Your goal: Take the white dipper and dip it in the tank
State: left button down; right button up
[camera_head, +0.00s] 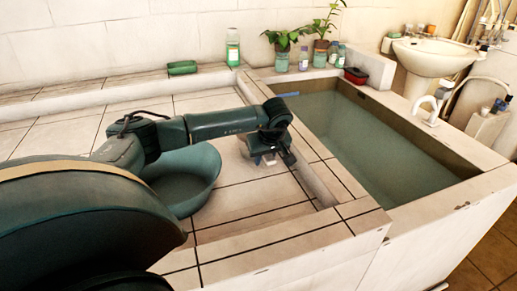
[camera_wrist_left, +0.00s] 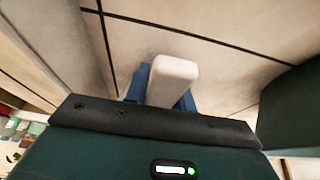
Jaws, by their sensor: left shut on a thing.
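My left gripper (camera_head: 264,159) reaches in from the left and is low over the tiled counter, left of the tank. It is shut on the white dipper (camera_wrist_left: 172,80). In the left wrist view only a smooth, rounded white end of it shows between the blue fingers (camera_wrist_left: 160,85); the rest is hidden. In the head view the gripper hides nearly all of it. The tank (camera_head: 462,187) is a sunken basin on the right, filled with greenish water. My right gripper is in neither view.
A green bowl (camera_head: 190,180) stands on the counter, partly behind my left arm. A raised tiled rim (camera_head: 322,178) lies between gripper and tank. Bottles (camera_head: 232,48), potted plants (camera_head: 283,60) and a red container (camera_head: 356,76) line the back. A white curved object (camera_head: 432,108) stands on the tank's right edge.

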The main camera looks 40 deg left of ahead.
pick_arm(q)
notch_tip(320, 180, up, 10)
jog(key=shift+r+p, duration=0.1)
jog(key=shift+p, duration=0.45)
